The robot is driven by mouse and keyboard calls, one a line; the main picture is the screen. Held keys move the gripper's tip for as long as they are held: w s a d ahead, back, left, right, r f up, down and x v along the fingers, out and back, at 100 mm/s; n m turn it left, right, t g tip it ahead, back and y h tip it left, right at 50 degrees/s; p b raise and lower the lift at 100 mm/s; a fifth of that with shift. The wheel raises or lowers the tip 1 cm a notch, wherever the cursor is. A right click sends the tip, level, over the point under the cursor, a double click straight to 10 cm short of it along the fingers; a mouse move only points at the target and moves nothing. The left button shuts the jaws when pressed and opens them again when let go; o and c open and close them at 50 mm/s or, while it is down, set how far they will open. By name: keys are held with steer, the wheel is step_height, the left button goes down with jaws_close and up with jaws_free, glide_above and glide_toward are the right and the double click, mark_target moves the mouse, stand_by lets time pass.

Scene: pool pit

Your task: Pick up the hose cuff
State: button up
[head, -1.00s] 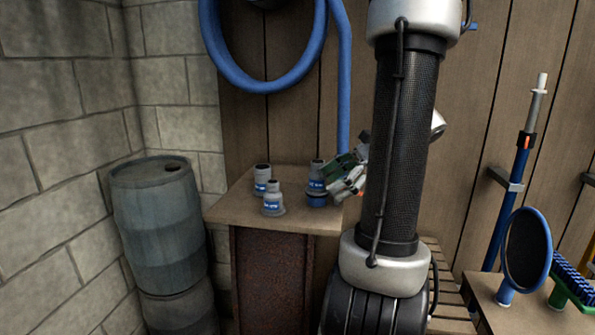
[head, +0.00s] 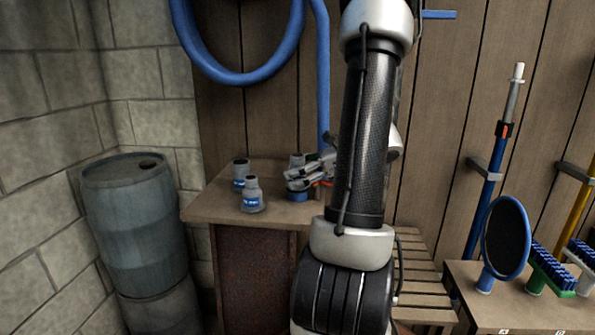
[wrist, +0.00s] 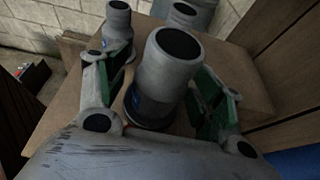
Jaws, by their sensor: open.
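Three grey hose cuffs with blue labels stand on a small wooden table top (head: 205,208). One cuff (head: 240,171) is at the back left and one (head: 252,196) at the front. In the wrist view this cuff (wrist: 164,62) stands upright between the open fingers of my gripper (wrist: 162,84). The other two cuffs (wrist: 117,28) (wrist: 184,16) stand beyond.
A blue-grey barrel (head: 130,215) stands left of the table by the block wall. A blue hose (head: 235,75) hangs above. At right, a bench (head: 510,310) holds a round blue-rimmed pad (head: 505,240) and brushes (head: 550,265). A pole (head: 490,180) hangs on the wall.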

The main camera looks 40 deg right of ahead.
steer(key=c, duration=1.1)
steer(key=shift+c, duration=0.2)
step_height(320, 180, up, 10)
steer(key=shift+r, duration=0.1)
